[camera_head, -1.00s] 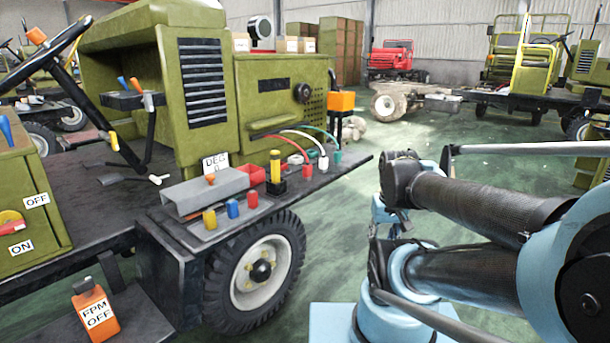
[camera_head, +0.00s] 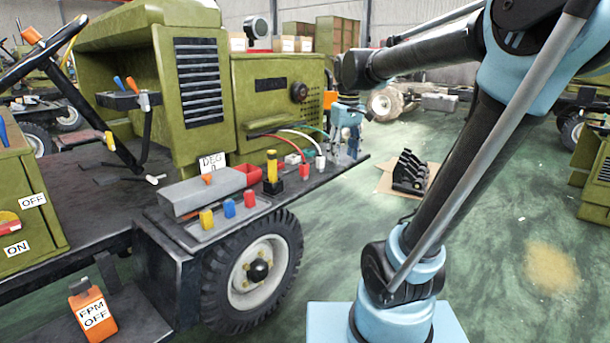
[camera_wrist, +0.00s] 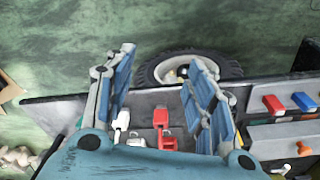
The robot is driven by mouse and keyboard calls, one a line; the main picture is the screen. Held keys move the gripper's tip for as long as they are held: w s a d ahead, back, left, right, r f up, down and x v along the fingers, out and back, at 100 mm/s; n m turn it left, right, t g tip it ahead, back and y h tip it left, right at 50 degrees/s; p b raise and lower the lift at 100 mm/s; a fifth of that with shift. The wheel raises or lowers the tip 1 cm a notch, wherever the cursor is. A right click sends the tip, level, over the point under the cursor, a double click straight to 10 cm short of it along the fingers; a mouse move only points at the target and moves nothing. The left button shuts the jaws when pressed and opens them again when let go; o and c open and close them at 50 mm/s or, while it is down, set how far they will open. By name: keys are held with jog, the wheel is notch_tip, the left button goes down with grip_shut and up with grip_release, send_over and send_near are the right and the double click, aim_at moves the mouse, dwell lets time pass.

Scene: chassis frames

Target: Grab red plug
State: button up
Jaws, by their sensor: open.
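The red plug (camera_head: 304,172) stands on the front ledge of the green machine, with a red cable running back to the panel. In the wrist view the red plug (camera_wrist: 162,134) shows between my two fingers, nearer the palm side of the picture. A white plug (camera_wrist: 121,122) is beside it, close to the left finger. My gripper (camera_head: 346,140) is open and empty, above the right end of the ledge. In the wrist view my gripper (camera_wrist: 160,68) has its blue fingers spread wide. I cannot tell its height over the plug.
A yellow-topped block (camera_head: 272,166), a red tray (camera_head: 247,174) and a grey box (camera_head: 200,194) stand left of the plugs. Red, blue and yellow knobs line the front edge. A wheel (camera_head: 258,270) is below. A black rack (camera_head: 410,172) sits on the floor at right.

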jog(key=w+a+r+n, duration=0.2)
jog(key=w+a+r, duration=0.2)
jog(key=w+a, duration=0.25)
notch_tip(320, 180, up, 3)
jog(key=n+g, duration=0.1)
jog(key=n, duration=0.1)
send_over(304, 164)
jog(key=f, duration=1.2)
jog(key=shift+a, duration=0.3)
jog(key=f, duration=0.4)
jog(key=shift+d, duration=0.35)
jog(key=shift+f, duration=0.75)
jog(key=shift+s, duration=0.1)
jog(key=c, duration=1.2)
